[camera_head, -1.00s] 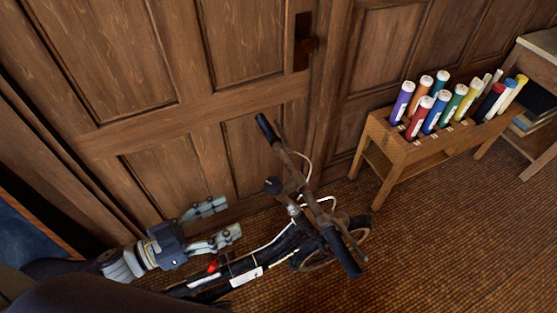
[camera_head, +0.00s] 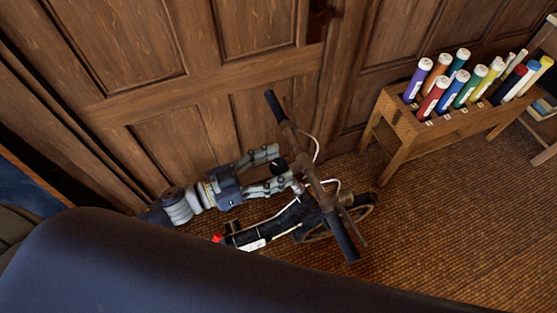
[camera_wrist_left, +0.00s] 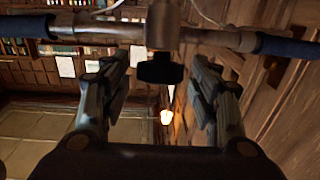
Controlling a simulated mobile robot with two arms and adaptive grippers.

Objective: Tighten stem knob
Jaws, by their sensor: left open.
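The stem knob (camera_head: 279,166) is a small dark knob on the stem of the bicycle's handlebar (camera_head: 314,185). In the left wrist view the black knob (camera_wrist_left: 160,69) hangs under the bar clamp, centred between the fingers. My left gripper (camera_head: 284,168) comes in from the left with its fingers spread on either side of the knob. In the left wrist view my left gripper (camera_wrist_left: 160,74) is open, and gaps show between both fingers and the knob. My right gripper is not in view.
A wooden door (camera_head: 165,100) stands close behind the bicycle. A wooden rack (camera_head: 405,119) holds several coloured tubes (camera_head: 435,97) at the right. Woven carpet (camera_head: 440,220) is clear at the lower right. My own dark arm part covers the bottom of the head view.

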